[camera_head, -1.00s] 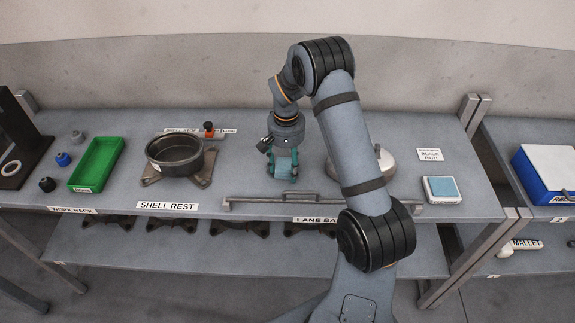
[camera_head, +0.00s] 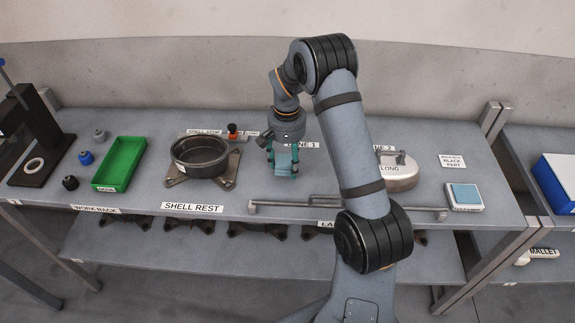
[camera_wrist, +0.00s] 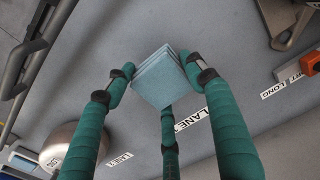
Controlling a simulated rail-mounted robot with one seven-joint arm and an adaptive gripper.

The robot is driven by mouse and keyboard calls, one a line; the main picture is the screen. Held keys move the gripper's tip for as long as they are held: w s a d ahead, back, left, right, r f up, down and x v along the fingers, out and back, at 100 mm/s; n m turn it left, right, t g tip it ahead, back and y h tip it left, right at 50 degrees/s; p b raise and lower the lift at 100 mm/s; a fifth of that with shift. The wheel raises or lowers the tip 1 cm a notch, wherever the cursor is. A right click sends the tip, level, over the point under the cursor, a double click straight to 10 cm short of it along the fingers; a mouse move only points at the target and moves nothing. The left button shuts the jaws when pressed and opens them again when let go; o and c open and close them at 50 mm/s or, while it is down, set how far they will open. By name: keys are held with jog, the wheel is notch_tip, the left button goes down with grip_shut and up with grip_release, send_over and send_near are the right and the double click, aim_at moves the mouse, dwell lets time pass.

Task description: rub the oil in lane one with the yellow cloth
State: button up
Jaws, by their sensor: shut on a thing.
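My gripper (camera_head: 282,170) has teal fingers and is shut on a light blue folded cloth (camera_wrist: 158,76), which shows clearly in the wrist view. The cloth is over the grey bench, left of the lane 1 label (camera_head: 303,146) in the head view. The lane 1 label also shows in the wrist view (camera_wrist: 190,120), partly behind a finger. I cannot tell whether the cloth touches the bench. No yellow cloth and no oil can be made out. Another light blue pad (camera_head: 466,194) lies on a white holder at the right.
A dark round shell (camera_head: 200,158) stands left of my gripper, with a green tray (camera_head: 119,165) farther left. A silver lid-like part marked LONG (camera_head: 400,180) is right of my arm. A grey bar (camera_head: 290,207) runs along the bench front.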

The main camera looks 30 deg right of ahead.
jog(key=shift+s+d+r, duration=0.1)
jog(key=shift+r, duration=0.55)
notch_tip(320, 180, up, 2)
jog(key=shift+r+p, duration=0.1)
jog(key=shift+p, duration=0.95)
jog(key=shift+r+p, duration=0.55)
jog(key=shift+r, duration=0.3)
